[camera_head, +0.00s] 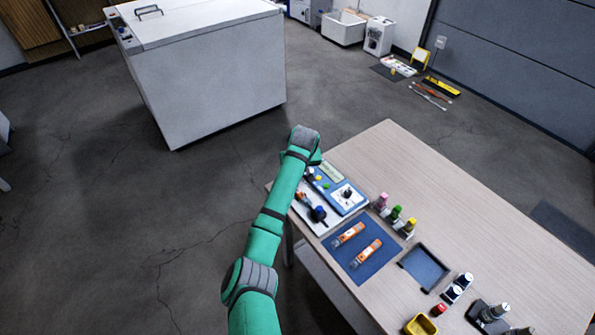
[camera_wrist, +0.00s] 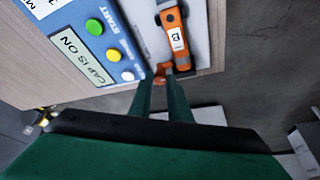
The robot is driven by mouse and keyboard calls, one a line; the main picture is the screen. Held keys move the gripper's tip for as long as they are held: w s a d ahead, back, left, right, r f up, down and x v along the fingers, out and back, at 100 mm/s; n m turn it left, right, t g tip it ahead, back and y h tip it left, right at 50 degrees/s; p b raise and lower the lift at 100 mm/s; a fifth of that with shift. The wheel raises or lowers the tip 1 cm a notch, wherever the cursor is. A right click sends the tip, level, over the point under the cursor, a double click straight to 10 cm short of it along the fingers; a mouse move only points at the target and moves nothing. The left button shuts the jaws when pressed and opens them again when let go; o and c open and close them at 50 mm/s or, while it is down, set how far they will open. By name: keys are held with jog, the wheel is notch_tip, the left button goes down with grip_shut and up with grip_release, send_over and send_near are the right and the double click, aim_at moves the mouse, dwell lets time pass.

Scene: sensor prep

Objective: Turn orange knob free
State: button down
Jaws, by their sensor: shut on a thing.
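My gripper (camera_wrist: 162,76) shows in the wrist view with its two green fingers close together, shut on the small orange knob (camera_wrist: 161,69) at the edge of the pale plate. The fingers hide part of the knob. To the left is the blue panel (camera_wrist: 80,15) with a green, a yellow and a white button or lamp and a display (camera_wrist: 78,52) reading "CAP IS ON". In the head view my green arm reaches to the blue panel (camera_head: 357,204); the fingertips and knob are hidden there.
The wooden table (camera_head: 480,205) holds a blue mat (camera_head: 350,262) with two orange sensors, several small coloured bottles (camera_head: 396,213), a dark tray (camera_head: 425,268) and a yellow bin (camera_head: 420,325). A large white cabinet (camera_head: 215,85) stands behind. Floor left of the table is clear.

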jog(key=n, duration=0.1)
jog(key=n+y, duration=0.1)
jog(key=n, duration=0.1)
jog(key=shift+d+n+g, duration=0.3)
jog(key=n, duration=0.1)
jog(key=n+y, duration=0.1)
jog(key=n, duration=0.1)
jog(key=n+g, duration=0.1)
jog(key=shift+w+d+n+y, duration=0.2)
jog(key=shift+w+n+y, duration=0.05)
jog(key=shift+n+y, duration=0.05)
jog(key=n, duration=0.1)
jog(key=n+g, duration=0.1)
jog(key=n, duration=0.1)
jog(key=shift+w+d+r+y, duration=0.1)
jog(key=shift+w+y, duration=0.1)
jog(key=shift+y, duration=0.1)
jog(key=shift+n+g+y, duration=0.3)
jog(key=shift+n+g, duration=0.2)
jog(key=shift+n, duration=0.9)
jog(key=shift+w, duration=0.1)
